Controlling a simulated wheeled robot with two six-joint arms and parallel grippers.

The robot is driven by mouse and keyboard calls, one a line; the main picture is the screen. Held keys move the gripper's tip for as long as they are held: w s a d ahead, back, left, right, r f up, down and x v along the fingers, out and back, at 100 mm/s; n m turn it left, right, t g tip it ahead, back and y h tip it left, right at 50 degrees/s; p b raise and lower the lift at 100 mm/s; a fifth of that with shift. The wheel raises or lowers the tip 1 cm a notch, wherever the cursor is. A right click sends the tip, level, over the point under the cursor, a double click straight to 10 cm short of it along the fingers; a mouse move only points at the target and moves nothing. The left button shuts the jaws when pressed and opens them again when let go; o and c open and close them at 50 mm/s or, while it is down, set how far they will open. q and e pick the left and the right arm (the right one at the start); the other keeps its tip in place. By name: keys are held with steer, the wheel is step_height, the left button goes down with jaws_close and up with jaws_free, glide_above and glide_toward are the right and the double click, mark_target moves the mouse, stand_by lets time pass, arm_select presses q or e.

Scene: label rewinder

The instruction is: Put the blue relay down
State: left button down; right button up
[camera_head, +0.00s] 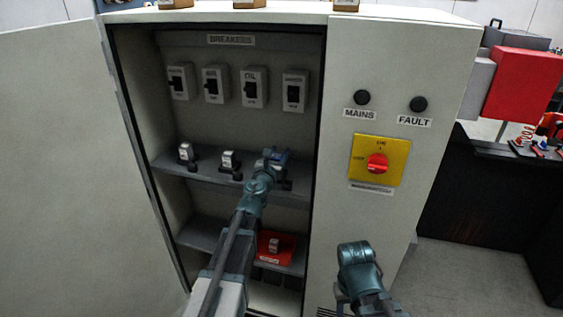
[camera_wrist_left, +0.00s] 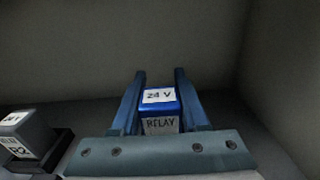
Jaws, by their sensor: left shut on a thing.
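The blue relay (camera_wrist_left: 158,108), labelled "24 V" and "RELAY", stands between the two fingers of my left gripper (camera_wrist_left: 158,82) in the left wrist view. The gripper is shut on it. In the head view my left gripper (camera_head: 277,156) reaches into the open cabinet at the right end of the middle shelf (camera_head: 207,172). The relay is mostly hidden behind the gripper there, and I cannot tell whether its base touches the shelf. My right gripper (camera_head: 357,252) is outside, in front of the cabinet's right panel; its fingers do not show clearly.
Two pale relays, one at left (camera_head: 186,152) and one nearer the middle (camera_head: 230,160), stand in dark sockets on the same shelf. Below, a small part (camera_head: 274,244) sits on a red tray (camera_head: 287,248). Several breakers (camera_head: 254,87) line the back wall above. The cabinet door (camera_head: 70,170) stands open.

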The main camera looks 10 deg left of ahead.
arm_select(q)
steer(key=shift+f+b, duration=0.35)
steer(key=shift+f, duration=0.5)
steer(key=shift+r, duration=0.1)
arm_select(e)
steer(key=shift+d+f, duration=0.3)
steer(key=shift+f, duration=0.45)
arm_select(q)
steer(key=shift+f, duration=0.2)
steer(key=shift+c, duration=2.1)
jaws_free()
arm_select(e)
steer(key=shift+f, duration=0.2)
arm_select(q)
steer(key=shift+r, duration=0.15)
arm_select(e)
steer(key=shift+r, duration=0.15)
